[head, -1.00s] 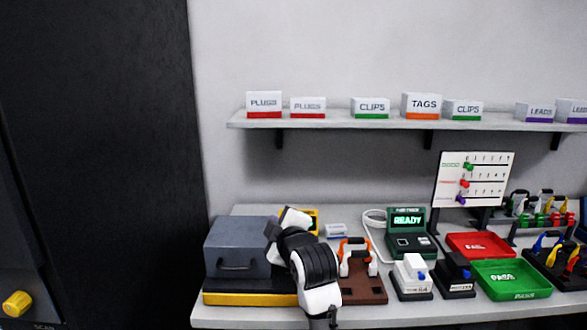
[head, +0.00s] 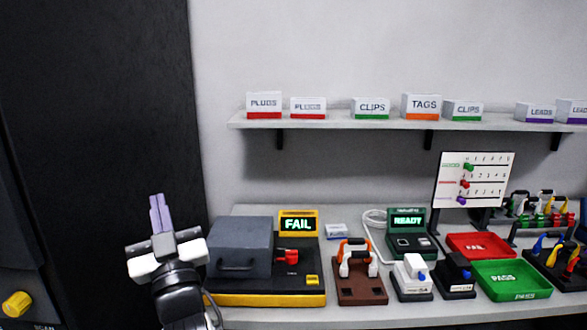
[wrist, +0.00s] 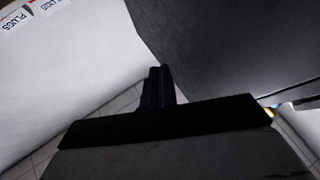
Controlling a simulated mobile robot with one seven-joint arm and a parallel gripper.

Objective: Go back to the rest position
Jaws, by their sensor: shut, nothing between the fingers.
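My gripper (head: 158,214) is raised at the lower left of the head view, pointing up in front of the dark panel, left of the bench. Its two fingers are together and hold nothing. In the wrist view the closed fingers (wrist: 158,87) stick out over the dark gripper body, with pale wall to the left and a dark surface to the right. It touches nothing that I can see.
The bench (head: 370,313) begins right of my gripper. On it stand a grey box (head: 240,240), a FAIL display (head: 298,224), a brown stand (head: 360,288), a READY tester (head: 407,230), a red tray (head: 480,246) and a green tray (head: 512,282). A shelf (head: 340,123) of labelled boxes hangs above.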

